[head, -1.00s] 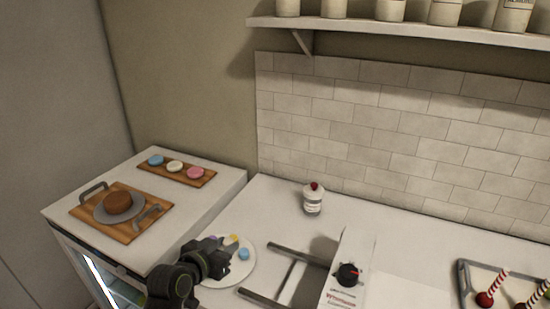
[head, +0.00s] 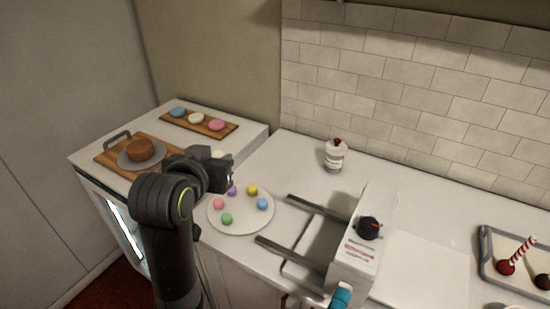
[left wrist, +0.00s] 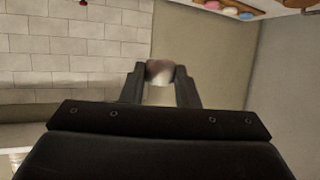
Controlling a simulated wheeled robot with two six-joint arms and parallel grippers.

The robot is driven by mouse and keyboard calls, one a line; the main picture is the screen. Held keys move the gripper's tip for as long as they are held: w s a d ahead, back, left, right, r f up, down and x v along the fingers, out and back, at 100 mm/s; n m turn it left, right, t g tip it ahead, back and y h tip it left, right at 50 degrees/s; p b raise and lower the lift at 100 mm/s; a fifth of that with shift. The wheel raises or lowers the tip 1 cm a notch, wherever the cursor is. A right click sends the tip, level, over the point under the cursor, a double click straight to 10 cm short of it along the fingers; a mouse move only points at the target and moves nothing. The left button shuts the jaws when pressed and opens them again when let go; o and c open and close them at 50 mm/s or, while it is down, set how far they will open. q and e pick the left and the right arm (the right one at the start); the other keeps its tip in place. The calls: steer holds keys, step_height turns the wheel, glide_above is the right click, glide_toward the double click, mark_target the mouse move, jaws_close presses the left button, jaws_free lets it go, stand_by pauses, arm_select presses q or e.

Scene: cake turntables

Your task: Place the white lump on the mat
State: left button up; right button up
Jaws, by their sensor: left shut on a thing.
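My left gripper (head: 226,173) is raised beside the back left of the round plate in the head view. In the left wrist view the gripper (left wrist: 160,76) is shut on a small whitish lump (left wrist: 159,69), with a finger on each side of it. The lump has a brownish shade on top and looks blurred. A flat pale square (head: 425,265), possibly the mat, lies on the counter right of the white machine. My right gripper is not in view.
The plate (head: 240,226) holds several coloured balls. The white machine (head: 362,240) with grey bars and a black knob stands mid-counter. A cherry-topped jar (head: 335,157) stands behind. A grey-rimmed tray (head: 487,262) is at right. Boards with macarons (head: 216,125) and a cake (head: 141,150) are at left.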

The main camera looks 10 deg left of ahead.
arm_select(q)
steer(key=w+d+f+m+h+p, duration=0.2)
steer(key=w+f+h, duration=0.1)
steer(key=w+f, duration=0.3)
steer(key=m+g+h+p, duration=0.1)
steer(key=m+h, duration=0.1)
glide_above(247, 227)
step_height(247, 227, down, 10)
steer(key=shift+f, duration=0.5)
step_height(247, 227, down, 9)
steer(key=shift+f+p, duration=0.2)
steer(key=shift+p, duration=0.45)
steer(key=shift+f, duration=0.1)
